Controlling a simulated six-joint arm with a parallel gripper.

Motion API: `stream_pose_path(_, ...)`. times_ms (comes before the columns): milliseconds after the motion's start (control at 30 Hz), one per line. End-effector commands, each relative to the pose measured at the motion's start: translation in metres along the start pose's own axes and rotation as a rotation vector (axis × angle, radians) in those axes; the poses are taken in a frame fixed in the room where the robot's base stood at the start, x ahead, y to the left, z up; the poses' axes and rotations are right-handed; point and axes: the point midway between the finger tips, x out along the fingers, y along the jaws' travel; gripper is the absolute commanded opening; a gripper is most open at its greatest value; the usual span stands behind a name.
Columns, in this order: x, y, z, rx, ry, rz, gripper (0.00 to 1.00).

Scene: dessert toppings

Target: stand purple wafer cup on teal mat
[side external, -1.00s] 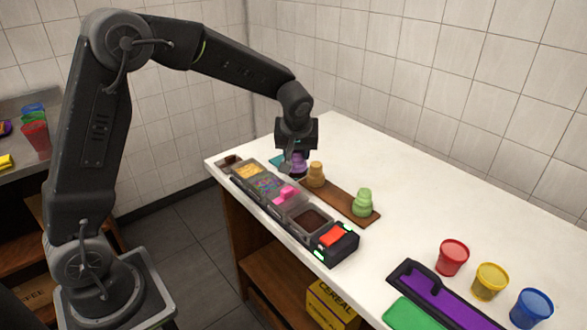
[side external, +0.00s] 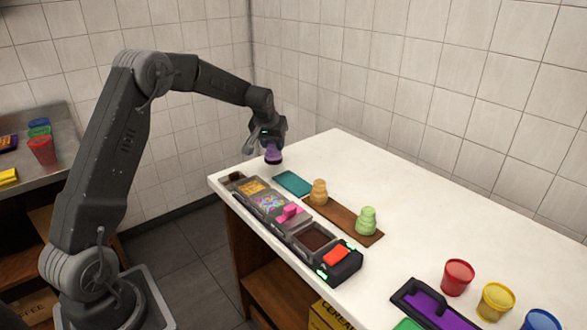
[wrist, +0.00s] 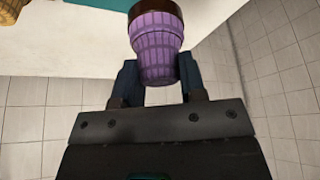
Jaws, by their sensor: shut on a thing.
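The purple wafer cup (side external: 273,153) is held in my gripper (side external: 270,142), in the air above the far left part of the counter. Its wide, dark-brown-rimmed end points down toward the counter and its narrow end is toward my gripper. In the wrist view the cup (wrist: 156,45) sits between the two fingers (wrist: 160,82), its brown rim cut by the top edge. The teal mat (side external: 294,183) lies flat and bare on the counter, to the right of and below the cup in the side view. A strip of the mat (wrist: 100,4) shows in the wrist view.
A brown board (side external: 344,220) bears a tan cup (side external: 319,192) and a green cup (side external: 367,221). A topping tray (side external: 290,228) with several compartments runs along the front edge. Red (side external: 457,277), yellow (side external: 496,301) and blue (side external: 541,321) tubs stand at right.

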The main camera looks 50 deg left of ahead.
Motion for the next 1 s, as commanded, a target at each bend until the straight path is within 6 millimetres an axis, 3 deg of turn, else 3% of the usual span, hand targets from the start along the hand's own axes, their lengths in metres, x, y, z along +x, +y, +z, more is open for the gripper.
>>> stream_pose_path(100, 0.019, 0.027, 0.0, 0.004, -0.002, 0.001, 0.25)
stream_pose_path(300, 0.037, 0.054, 0.0, 0.002, 0.0, 0.0, 0.25)
stream_pose_path(467, 0.043, 0.059, 0.001, -0.001, 0.0, -0.001, 0.25)
stream_pose_path(767, 0.076, 0.059, 0.016, -0.001, -0.001, -0.001, 0.25)
stream_pose_path(1000, 0.077, 0.059, 0.016, -0.001, 0.001, -0.001, 0.25)
